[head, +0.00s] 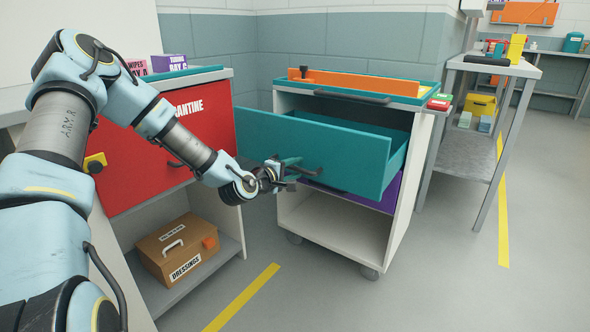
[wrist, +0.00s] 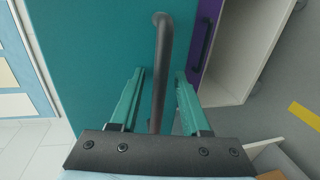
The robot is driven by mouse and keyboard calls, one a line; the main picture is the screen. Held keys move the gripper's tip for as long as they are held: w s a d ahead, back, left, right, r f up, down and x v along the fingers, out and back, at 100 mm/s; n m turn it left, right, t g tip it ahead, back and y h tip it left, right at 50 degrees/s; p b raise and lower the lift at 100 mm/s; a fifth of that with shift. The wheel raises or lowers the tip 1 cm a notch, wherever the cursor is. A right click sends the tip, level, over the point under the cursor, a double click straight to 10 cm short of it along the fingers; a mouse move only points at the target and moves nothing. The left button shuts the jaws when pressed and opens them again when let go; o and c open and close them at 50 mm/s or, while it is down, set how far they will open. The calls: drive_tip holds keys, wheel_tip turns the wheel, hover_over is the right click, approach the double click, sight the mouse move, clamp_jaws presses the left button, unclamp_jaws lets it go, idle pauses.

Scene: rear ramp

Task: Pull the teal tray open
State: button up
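The teal tray (head: 330,150) is a drawer in the white cart. It stands well out of the cart, with its inside showing behind the front panel. Its dark bar handle (wrist: 162,60) runs between the two teal fingers of my gripper (wrist: 160,74) in the wrist view. A gap shows on each side of the bar, so the fingers are open around the handle and not clamped on it. In the head view my gripper (head: 292,172) is at the tray front, and the fingertips are partly hidden there.
A purple drawer (head: 385,195) sits below the teal tray. A red cabinet door (head: 205,125) is at the left, above a dressings box (head: 178,248). A grey metal table (head: 470,155) stands to the right. The floor in front of the cart is clear.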

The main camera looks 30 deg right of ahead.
drive_tip(key=v, duration=1.1)
drive_tip(key=shift+p, duration=0.4)
drive_tip(key=shift+f, duration=0.1)
